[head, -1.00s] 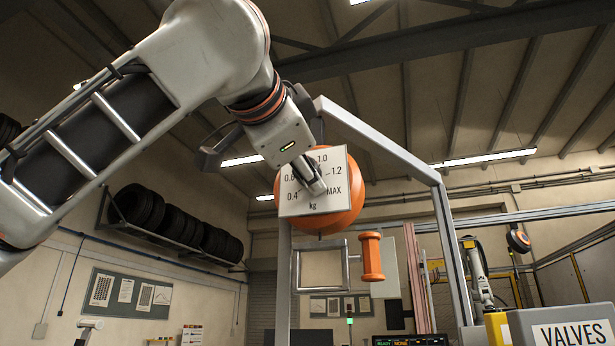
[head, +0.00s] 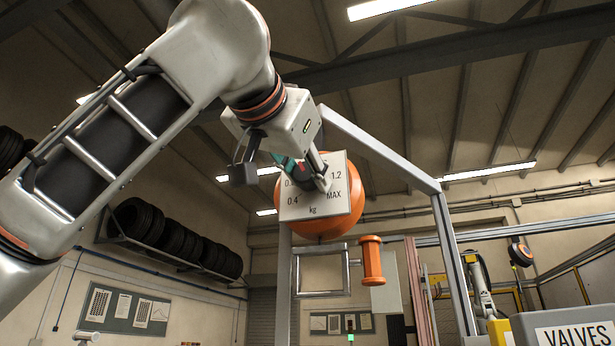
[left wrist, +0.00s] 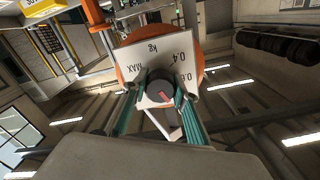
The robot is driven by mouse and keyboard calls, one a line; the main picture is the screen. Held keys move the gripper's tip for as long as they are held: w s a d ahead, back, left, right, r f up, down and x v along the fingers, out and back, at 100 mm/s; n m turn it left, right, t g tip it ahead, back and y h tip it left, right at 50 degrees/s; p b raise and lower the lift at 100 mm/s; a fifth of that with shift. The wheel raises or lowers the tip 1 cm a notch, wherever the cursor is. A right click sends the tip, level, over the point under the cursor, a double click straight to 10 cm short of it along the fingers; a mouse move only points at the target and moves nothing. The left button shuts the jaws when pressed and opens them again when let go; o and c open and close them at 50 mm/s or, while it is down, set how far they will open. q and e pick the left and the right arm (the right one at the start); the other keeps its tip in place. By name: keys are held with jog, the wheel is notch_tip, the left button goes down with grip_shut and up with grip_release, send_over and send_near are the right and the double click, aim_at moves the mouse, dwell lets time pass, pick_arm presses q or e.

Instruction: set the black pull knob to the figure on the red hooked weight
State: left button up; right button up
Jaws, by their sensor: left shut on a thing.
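The black pull knob (left wrist: 160,84) sits in the middle of a white dial plate (head: 337,205), with a pinkish-red mark on its face. In the head view the plate shows 0.4, 1.2, MAX and kg; the other figures are partly covered. My left gripper (left wrist: 157,92) is shut on the knob, its teal fingers on either side. In the head view the left gripper (head: 316,176) covers the knob and the dial's upper middle. I cannot tell which figure the knob points to. I cannot make out a red hooked weight. My right gripper is not in view.
A round orange body (head: 366,190) is behind the plate, inside a grey metal frame (head: 440,220). Below hangs an orange spool-shaped handle (head: 371,260) beside a grey rectangular bracket (head: 322,293). A VALVES box (head: 570,330) is at lower right. Tyres (head: 175,240) line a wall rack at left.

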pick_arm(q)
jog(key=shift+d, duration=0.1)
dwell(0.3)
jog(key=o, duration=1.1)
jog(key=shift+s, duration=0.1)
jog(key=v, duration=1.2)
